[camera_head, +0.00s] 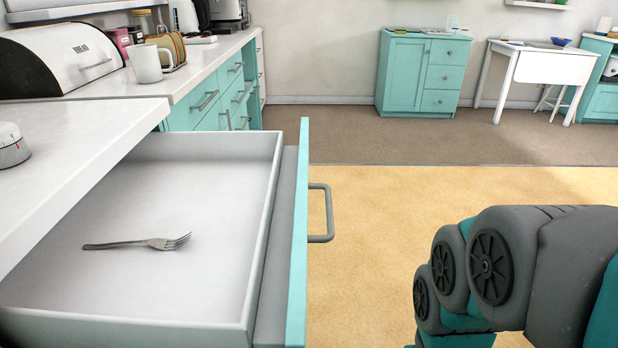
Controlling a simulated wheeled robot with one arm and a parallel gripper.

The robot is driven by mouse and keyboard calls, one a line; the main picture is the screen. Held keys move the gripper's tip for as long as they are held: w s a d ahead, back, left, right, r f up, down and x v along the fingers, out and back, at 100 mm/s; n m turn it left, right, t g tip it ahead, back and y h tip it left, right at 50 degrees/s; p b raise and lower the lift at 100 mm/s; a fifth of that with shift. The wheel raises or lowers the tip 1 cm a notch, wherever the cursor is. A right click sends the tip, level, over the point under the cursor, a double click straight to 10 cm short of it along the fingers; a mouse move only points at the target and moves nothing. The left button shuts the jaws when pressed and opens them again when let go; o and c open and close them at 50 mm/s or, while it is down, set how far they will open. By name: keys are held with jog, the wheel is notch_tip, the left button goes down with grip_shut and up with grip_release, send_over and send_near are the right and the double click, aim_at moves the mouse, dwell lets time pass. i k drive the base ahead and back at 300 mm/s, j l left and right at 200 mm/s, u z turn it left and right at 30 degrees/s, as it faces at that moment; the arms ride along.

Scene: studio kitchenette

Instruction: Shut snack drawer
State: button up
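An open drawer (262,240) with a white inside and a teal front panel (299,245) stands pulled out from under the white counter at the left. A grey bar handle (328,212) is on the outer face of its front. A fork (140,243) lies inside on the drawer floor, and the rest of the visible floor is bare. My arm shows at the lower right, apart from the drawer and to the right of its handle. My gripper itself is not in view.
The white counter (70,135) runs along the left, with a bread bin (62,58), a white mug (146,63) and a timer (12,146). Closed teal drawers stand beyond. A teal cabinet (405,75) and white table (545,65) are far back. The floor right of the drawer is clear.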

aim_at(239, 279)
jog(key=i+l+u, duration=0.1)
jog(key=u, duration=0.25)
jog(key=i+l+u, duration=0.1)
jog(key=u, duration=0.25)
jog(key=l+u, duration=0.1)
jog(key=u, duration=0.2)
jog(key=l+z, duration=0.15)
jog(key=l, duration=0.3)
jog(key=k+l+z, duration=0.15)
jog(key=l, duration=0.35)
